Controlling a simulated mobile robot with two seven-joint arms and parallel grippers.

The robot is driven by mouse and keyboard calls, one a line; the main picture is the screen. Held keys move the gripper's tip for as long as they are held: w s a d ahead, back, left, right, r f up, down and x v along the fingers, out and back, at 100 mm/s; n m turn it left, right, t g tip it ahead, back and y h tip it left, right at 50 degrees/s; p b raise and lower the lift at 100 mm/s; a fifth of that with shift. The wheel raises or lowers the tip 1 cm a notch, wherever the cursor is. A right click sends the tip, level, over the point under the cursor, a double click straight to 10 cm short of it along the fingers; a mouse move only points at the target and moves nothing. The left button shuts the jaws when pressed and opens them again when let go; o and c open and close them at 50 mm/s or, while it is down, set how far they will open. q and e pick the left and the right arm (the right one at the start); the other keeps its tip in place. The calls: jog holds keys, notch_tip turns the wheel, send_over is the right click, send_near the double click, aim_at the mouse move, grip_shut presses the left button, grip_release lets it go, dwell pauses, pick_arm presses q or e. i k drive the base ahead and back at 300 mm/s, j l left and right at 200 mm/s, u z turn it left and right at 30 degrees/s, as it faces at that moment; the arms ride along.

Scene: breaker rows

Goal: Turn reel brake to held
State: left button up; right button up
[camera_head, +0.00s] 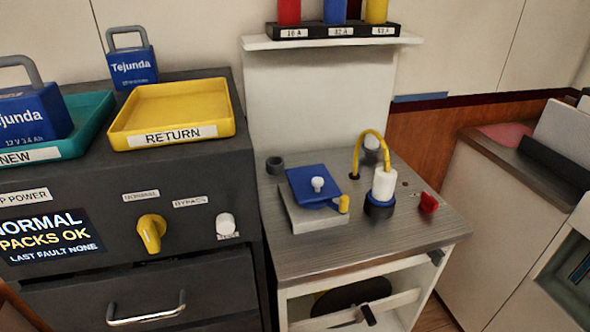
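No part labelled as a reel brake can be read. A dark round disc, perhaps the reel (345,297), sits in the open space under the small grey-topped table. A white bar crosses in front of it and hides part of it. A red knob (428,203) stands on the tabletop at the right. I cannot tell which of these, if any, is the brake, or its setting. Neither of my grippers is in view.
The grey tabletop (310,258) holds a blue-lidded box (315,187) and a white cylinder with a yellow hose (384,183). Left stands a dark cabinet with a yellow knob (151,233), a drawer handle (146,310) and a yellow tray (222,92).

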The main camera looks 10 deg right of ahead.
aim_at(438, 256)
jog(key=i+l+z, duration=0.1)
jog(key=z, duration=1.25)
jog(key=l+u, duration=0.3)
jog(key=l, duration=1.5)
